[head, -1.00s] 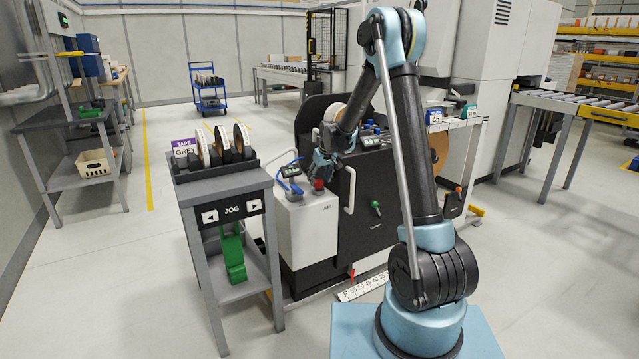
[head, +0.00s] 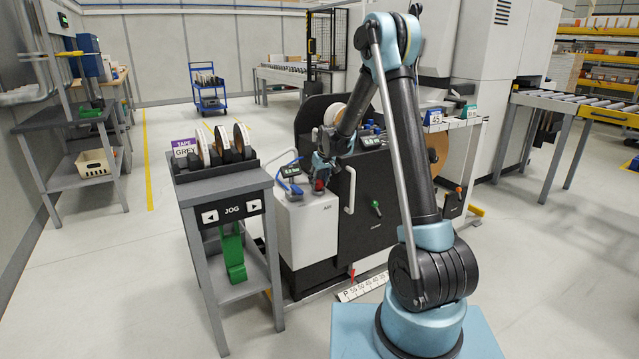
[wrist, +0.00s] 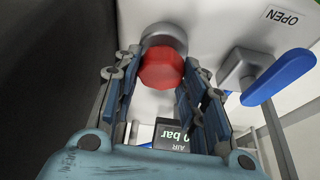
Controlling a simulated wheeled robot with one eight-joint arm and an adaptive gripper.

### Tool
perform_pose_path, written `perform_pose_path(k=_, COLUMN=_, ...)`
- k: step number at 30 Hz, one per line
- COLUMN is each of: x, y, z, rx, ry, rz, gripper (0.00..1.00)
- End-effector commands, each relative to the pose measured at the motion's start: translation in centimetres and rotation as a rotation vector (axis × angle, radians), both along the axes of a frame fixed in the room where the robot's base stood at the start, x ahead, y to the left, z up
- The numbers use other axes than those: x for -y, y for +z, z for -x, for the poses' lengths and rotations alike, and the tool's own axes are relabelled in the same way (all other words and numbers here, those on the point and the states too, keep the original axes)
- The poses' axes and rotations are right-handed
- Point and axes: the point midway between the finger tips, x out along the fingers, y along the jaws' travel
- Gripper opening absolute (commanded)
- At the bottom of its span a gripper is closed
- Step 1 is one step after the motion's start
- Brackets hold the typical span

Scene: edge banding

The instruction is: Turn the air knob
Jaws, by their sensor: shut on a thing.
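The red air knob (wrist: 161,68) is faceted and sits on a round grey mount in the wrist view. In the head view the knob (head: 319,185) shows partly below my gripper, on top of the white cabinet (head: 308,225). My gripper (wrist: 161,88) has one finger on each side of the knob and is shut on it. In the head view my gripper (head: 321,172) is over the cabinet top. A dark display (wrist: 172,135) marked AIR and bar shows between the fingers; its digits are partly hidden.
A blue lever (wrist: 280,77) stands close to the right of my gripper, by an OPEN label (wrist: 283,17). A white bent handle (head: 350,190) stands right of the cabinet. The grey stand with the JOG panel (head: 231,211) is at the left.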

Motion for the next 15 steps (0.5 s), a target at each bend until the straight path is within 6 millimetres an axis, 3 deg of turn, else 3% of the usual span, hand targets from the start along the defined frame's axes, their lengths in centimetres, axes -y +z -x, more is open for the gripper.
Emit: perform_pose_path(k=15, x=0.16, y=-0.02, z=-0.05, rx=0.002, ry=-0.172, rz=0.003, gripper=0.15)
